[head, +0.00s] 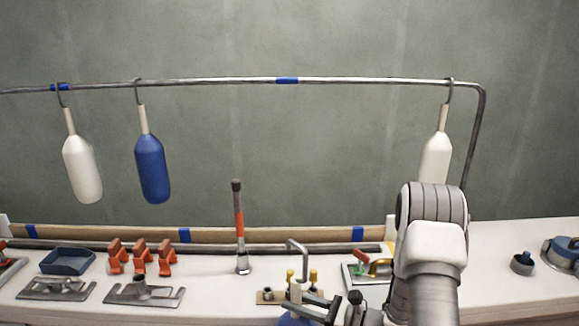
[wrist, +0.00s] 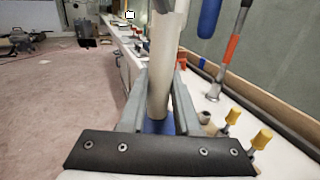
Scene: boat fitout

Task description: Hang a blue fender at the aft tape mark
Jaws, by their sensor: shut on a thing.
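My gripper (head: 312,302) is shut on the pale neck of a blue fender (head: 295,319), low in front of the bench. The fender's grey hook (head: 298,250) points up. In the wrist view the neck (wrist: 165,85) stands between my fingers, with the blue body (wrist: 159,127) below. A steel rail (head: 380,81) carries blue tape marks near its middle (head: 287,80) and at left (head: 60,87). Another blue fender (head: 151,168) and a white fender (head: 82,168) hang at left. A second white fender (head: 435,155) hangs at right, partly behind my arm. I cannot tell which mark is aft.
An orange-and-black post (head: 239,225) stands upright on the bench (head: 210,290). Orange clips (head: 140,255), a blue tray (head: 67,261), metal fittings (head: 144,291) and yellow-topped valves (head: 314,276) crowd the bench. The rail's middle stretch is free of fenders.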

